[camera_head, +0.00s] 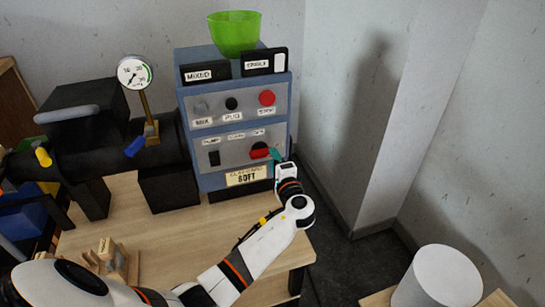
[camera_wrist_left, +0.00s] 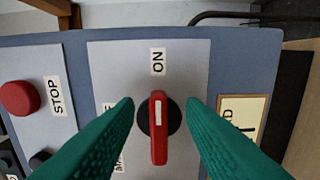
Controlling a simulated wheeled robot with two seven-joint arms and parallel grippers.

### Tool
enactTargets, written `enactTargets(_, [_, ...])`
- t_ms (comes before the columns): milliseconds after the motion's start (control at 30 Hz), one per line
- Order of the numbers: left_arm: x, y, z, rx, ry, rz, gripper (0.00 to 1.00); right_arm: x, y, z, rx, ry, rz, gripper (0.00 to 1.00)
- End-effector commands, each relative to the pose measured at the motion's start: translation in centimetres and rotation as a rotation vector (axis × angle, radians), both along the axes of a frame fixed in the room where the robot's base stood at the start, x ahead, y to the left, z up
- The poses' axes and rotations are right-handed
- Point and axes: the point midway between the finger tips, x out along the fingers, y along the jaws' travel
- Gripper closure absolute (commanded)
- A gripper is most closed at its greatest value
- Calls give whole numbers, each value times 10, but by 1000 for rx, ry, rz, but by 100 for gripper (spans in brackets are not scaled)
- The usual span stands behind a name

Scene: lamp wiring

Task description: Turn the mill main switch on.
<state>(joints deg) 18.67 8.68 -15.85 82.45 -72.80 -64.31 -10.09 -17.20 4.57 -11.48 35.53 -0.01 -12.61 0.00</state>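The main switch is a red rotary knob with a black round base on the grey panel of the mill's control box; it shows in the head view (camera_head: 260,153) and in the left wrist view (camera_wrist_left: 158,150). In the wrist view its handle stands upright, and the white stripe lies on the end facing the ON label (camera_wrist_left: 157,61). My left gripper (camera_head: 276,154) is at the panel. Its green fingers (camera_wrist_left: 160,103) are open on either side of the knob, with a gap visible at each side. My right gripper is not in view.
A black machine body with a gauge (camera_head: 135,73) stands left. A white cylinder (camera_head: 440,278) stands at lower right.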

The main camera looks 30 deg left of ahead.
Motion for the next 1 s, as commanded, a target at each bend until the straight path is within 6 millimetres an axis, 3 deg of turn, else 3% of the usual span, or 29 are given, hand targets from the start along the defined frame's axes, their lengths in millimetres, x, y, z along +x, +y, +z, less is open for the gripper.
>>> enactTargets(200, [-32, -38, -3, -3, 1, -3, 64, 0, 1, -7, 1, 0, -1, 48])
enactTargets(400, [-53, -63, -2, -2, 2, -2, 64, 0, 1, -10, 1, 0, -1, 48])
enactTargets(1000, [-61, -72, -1, 0, 1, -1, 64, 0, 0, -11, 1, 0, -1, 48])
